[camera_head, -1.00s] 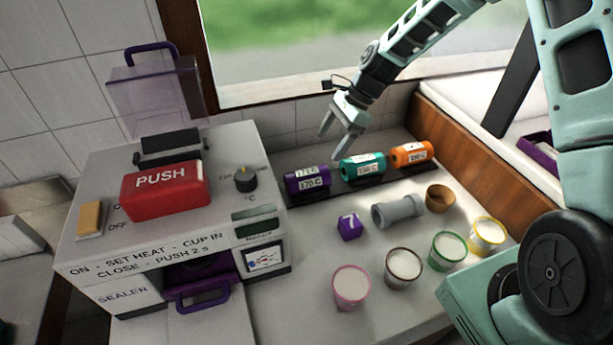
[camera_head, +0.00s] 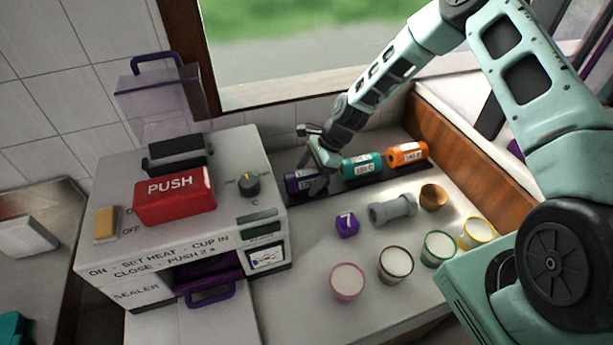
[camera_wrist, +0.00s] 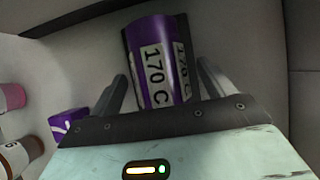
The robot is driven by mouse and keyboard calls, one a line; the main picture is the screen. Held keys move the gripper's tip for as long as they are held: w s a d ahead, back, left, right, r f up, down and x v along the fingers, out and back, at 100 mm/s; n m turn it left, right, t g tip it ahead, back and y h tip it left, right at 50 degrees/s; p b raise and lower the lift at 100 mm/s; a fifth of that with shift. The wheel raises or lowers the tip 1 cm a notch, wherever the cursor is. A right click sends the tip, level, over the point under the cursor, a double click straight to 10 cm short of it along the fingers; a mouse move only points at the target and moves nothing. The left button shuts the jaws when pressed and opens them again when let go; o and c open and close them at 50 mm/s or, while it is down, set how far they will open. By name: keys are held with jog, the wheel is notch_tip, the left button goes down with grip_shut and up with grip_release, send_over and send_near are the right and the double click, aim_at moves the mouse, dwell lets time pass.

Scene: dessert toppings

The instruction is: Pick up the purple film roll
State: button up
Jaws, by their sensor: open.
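The purple film roll (camera_head: 299,182) lies on a dark rack at the back of the counter, left of the teal roll. In the wrist view the roll (camera_wrist: 152,40) shows its purple side and a white label reading 170 C. My gripper (camera_head: 317,183) is open at the roll. In the wrist view the fingers (camera_wrist: 160,88) stand one on each side of it, with a gap visible on both sides. My gripper hides part of the roll in the head view.
A teal roll (camera_head: 361,166) and an orange roll (camera_head: 407,155) lie to the right. The sealer machine (camera_head: 180,215) stands close on the left.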

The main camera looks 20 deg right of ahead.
jog(key=c, duration=1.2)
jog(key=shift+r, duration=0.1)
jog(key=shift+c, duration=0.2)
